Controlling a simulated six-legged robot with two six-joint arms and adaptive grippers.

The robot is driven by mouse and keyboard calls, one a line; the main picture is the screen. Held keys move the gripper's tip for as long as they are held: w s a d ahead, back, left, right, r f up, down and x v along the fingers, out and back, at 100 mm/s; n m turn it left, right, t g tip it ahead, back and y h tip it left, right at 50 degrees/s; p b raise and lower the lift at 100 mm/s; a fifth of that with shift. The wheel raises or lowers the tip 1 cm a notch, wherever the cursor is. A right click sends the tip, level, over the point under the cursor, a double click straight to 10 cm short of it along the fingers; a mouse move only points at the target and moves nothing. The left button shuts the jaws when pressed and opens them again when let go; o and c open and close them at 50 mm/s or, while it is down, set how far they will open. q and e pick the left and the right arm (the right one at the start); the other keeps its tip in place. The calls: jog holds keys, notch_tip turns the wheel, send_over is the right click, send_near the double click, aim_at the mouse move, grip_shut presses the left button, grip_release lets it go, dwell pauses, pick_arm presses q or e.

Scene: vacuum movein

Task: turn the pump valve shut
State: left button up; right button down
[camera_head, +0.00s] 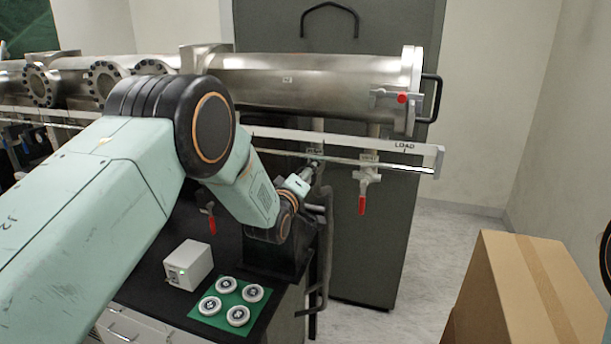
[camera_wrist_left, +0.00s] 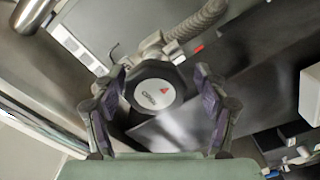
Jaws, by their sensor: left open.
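A dark faceted knob (camera_wrist_left: 155,95) with a pale round cap and a red triangle mark shows in the left wrist view; I take it for the pump valve. The small lettering on the cap is hard to read. My left gripper (camera_wrist_left: 160,76) is open, with one finger on each side of the knob; I cannot tell whether they touch it. In the head view my left gripper (camera_head: 309,174) is small and partly hidden, under the white rail by a small label. The knob is not clear there. My right gripper is not in view.
A steel vacuum tube (camera_head: 310,85) runs above the white rail (camera_head: 340,143). A red-handled valve (camera_head: 362,190) hangs right of my gripper. A white box (camera_head: 188,265) and a green mat (camera_head: 208,312) with several round pieces lie below. A cardboard box (camera_head: 535,290) stands front right.

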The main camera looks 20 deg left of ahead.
pick_arm(q)
jog(key=shift+s+d+r, duration=0.1)
jog(key=shift+s+r, duration=0.05)
jog(key=shift+s, duration=0.05)
jog(key=shift+c, duration=0.2)
jog(key=shift+s+d+r, duration=0.15)
jog(key=c, duration=0.3)
jog(key=shift+w, duration=0.2)
jog(key=c, duration=0.8)
jog(key=shift+c, duration=0.2)
jog(key=shift+m, duration=0.3)
